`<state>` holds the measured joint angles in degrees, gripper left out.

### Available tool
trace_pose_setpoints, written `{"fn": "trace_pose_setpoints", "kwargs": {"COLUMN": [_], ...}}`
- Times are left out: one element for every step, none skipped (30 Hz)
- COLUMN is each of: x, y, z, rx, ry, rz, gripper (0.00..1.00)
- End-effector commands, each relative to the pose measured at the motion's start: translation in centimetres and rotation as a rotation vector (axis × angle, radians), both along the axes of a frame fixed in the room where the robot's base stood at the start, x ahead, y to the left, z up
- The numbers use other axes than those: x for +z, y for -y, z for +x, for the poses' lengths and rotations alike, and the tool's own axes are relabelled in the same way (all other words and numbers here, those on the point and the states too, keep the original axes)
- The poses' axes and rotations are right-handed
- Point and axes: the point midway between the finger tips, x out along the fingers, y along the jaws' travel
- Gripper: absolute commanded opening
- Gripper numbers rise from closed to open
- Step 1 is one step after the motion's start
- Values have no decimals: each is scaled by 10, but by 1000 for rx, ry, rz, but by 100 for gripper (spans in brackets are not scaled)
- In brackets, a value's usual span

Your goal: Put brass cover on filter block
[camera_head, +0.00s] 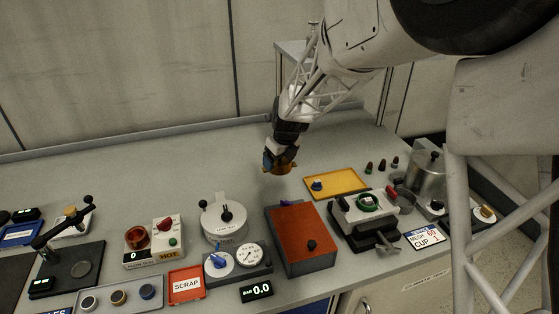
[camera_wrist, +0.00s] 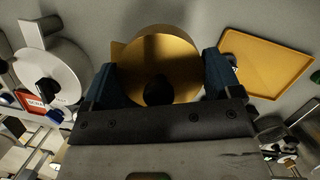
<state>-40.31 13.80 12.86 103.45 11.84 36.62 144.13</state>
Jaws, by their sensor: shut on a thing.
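My gripper (camera_head: 279,165) is in the air above the back middle of the bench. It is shut on the brass cover (camera_wrist: 176,62), a round golden disc with a side tab and a dark knob. In the wrist view the cover sits between my two dark blue fingers; in the head view little of it shows. A dark-based unit with a pale block and a green ring on top (camera_head: 368,202) stands to the right; it looks like the filter block, but I cannot read a label. The gripper is left of and behind it, well apart.
A yellow tray (camera_head: 350,181) with a small blue-knobbed part lies behind the green-ringed unit. An orange-topped box (camera_head: 297,229) stands left of it. A white round lidded vessel (camera_head: 225,219) is further left. Small bottles and a metal pot (camera_head: 428,174) are right. The back middle bench is clear.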

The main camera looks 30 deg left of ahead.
Motion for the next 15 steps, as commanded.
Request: {"fn": "trace_pose_setpoints", "kwargs": {"x": [3,4,6,7,9,10,11,13,14,15,17,18,19,20,21], "y": [0,0,0,0,0,0,0,0,0,0,0,0,0,0,0], "z": [0,0,0,0,0,0,0,0,0,0,0,0,0,0,0], "rx": [0,0,0,0,0,0,0,0,0,0,1,1,1,1,1], "ry": [1,2,2,2,2,2,2,2,2,2,2,2,2,1,0], "rz": [1,1,1,1,1,1,1,1,1,1,0,0,0,1,0], "gripper": [55,55,55,55,55,55,55,55,55,55,55,55,55,55,55]}}
